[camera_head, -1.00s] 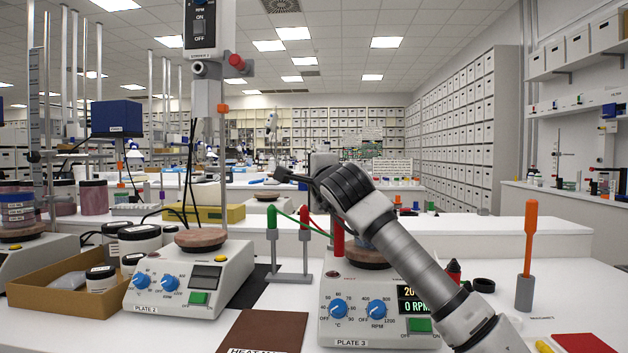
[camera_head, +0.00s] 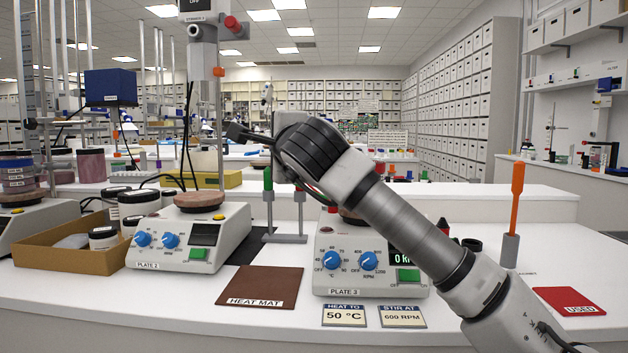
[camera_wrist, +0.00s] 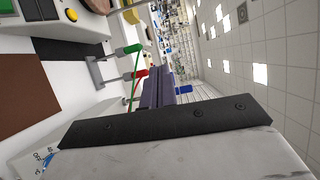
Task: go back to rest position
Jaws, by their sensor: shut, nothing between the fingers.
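My gripper (camera_head: 250,136) is up in the air in the head view, in front of the far shelves and above the bench. Its fingers point left and are shut, with nothing seen between them. My arm reaches up from the lower right and passes in front of the hotplate marked Plate 3 (camera_head: 335,258). The arm hides part of that plate's round top and its display. In the wrist view my shut dark fingers (camera_wrist: 158,92) show at the middle.
Plate 2 (camera_head: 190,237) stands to the left, beside a cardboard box (camera_head: 62,257) with jars. A brown heat mat (camera_head: 260,287), cards reading 50 °C (camera_head: 344,316) and 600 RPM (camera_head: 402,316), a red card (camera_head: 568,301) and an orange-handled tool (camera_head: 517,190) are on the bench.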

